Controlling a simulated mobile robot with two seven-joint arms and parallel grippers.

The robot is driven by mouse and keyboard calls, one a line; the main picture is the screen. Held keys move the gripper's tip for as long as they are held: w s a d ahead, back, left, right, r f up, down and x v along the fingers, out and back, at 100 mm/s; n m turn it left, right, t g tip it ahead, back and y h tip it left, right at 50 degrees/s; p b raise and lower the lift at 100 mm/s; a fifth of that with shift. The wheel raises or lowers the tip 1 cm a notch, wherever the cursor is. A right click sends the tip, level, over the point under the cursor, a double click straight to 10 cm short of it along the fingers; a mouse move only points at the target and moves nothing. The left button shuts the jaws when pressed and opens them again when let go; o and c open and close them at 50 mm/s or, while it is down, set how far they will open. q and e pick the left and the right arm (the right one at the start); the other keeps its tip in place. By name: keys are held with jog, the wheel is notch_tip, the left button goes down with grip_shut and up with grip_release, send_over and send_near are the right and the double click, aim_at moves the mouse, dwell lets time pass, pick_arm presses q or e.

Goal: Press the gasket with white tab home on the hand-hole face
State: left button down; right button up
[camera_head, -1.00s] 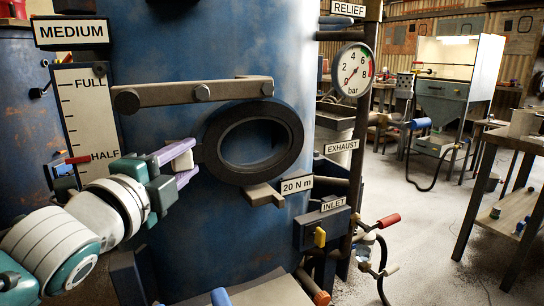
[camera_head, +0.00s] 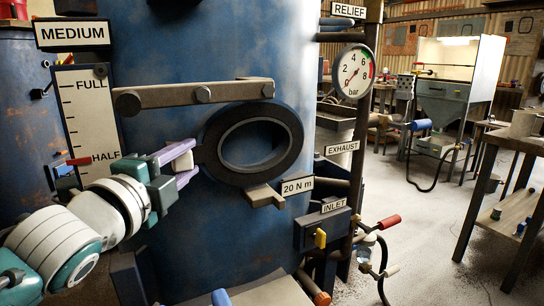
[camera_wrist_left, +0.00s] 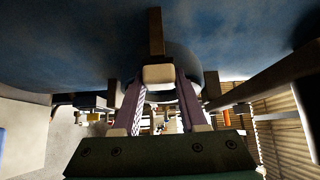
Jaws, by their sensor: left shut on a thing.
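The gasket is a thick black ring (camera_head: 288,165) at the hand-hole face of the blue pot (camera_head: 165,235). A short dark stem joins its left side to the white tab (camera_wrist_left: 158,74). My left gripper (camera_head: 190,154) has its purple fingers on either side of the tab, left of the ring, and is shut on it. I cannot tell whether the ring lies flat against the face. My right gripper is not in view.
A grey bolted bar (camera_head: 190,94) crosses just above the ring. A small ledge (camera_head: 264,196) juts out below it, beside the "20 N m" label. A pressure gauge (camera_head: 355,72) and inlet valve box (camera_head: 322,230) stand to the right.

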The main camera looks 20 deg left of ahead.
pick_arm(q)
jog(key=shift+w+a, duration=0.1)
dwell(0.8)
jog(key=shift+c, duration=1.8)
grip_release()
jog(key=s+d+r+n+g+h+p, duration=0.1)
jog(key=s+d+r+n+g+p, duration=0.3)
jog(key=s+p, duration=0.4)
jog(key=s+d+r+n+g+h+p, duration=0.15)
jog(key=s+d+n+g+p, duration=0.35)
jog(key=s, duration=0.6)
jog(key=s+d+r+n+g+p, duration=0.3)
jog(key=s+n+g+p, duration=0.2)
jog(key=s+p, duration=0.4)
notch_tip(320, 180, up, 37)
jog(key=p, duration=3.6)
jog(key=shift+s+a, duration=0.2)
jog(key=shift+s, duration=0.1)
